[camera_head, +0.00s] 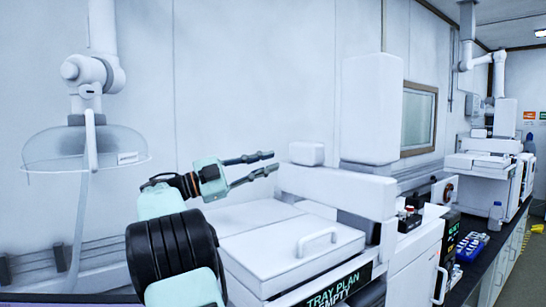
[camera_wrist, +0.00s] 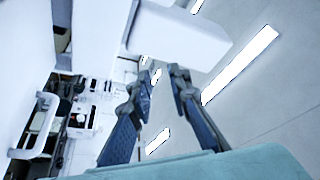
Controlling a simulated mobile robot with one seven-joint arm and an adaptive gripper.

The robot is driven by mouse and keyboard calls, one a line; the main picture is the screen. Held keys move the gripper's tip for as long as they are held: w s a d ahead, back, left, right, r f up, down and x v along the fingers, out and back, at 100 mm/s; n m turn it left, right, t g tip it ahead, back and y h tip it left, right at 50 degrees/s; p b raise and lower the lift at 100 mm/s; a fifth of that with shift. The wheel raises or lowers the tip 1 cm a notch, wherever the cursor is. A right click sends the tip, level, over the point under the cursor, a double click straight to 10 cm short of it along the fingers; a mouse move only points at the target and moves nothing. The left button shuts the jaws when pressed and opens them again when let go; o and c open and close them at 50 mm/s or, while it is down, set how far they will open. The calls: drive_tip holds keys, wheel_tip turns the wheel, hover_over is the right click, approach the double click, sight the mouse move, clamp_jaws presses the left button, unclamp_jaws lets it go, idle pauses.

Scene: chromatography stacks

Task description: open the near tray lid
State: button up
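The near tray lid (camera_head: 285,250) is a white flat cover with a raised handle (camera_head: 317,241) near its right front side. It lies closed on the near white instrument, above a dark label reading "TRAY PLAN EMPTY" (camera_head: 333,287). My gripper (camera_head: 268,164) is up in the air behind and above the lid's left part, apart from the handle, its fingers pointing right. In the wrist view my gripper (camera_wrist: 160,72) has its two fingers apart with nothing between them.
A white beam (camera_head: 335,190) and a tall white block (camera_head: 371,110) stand behind the lid. A clear fume hood (camera_head: 85,148) hangs at left. Vials and blue racks (camera_head: 470,247) are on the dark bench at right. A second instrument (camera_head: 482,163) stands farther back.

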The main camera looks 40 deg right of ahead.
drive_tip(key=shift+x, duration=1)
clamp_jaws()
unclamp_jaws()
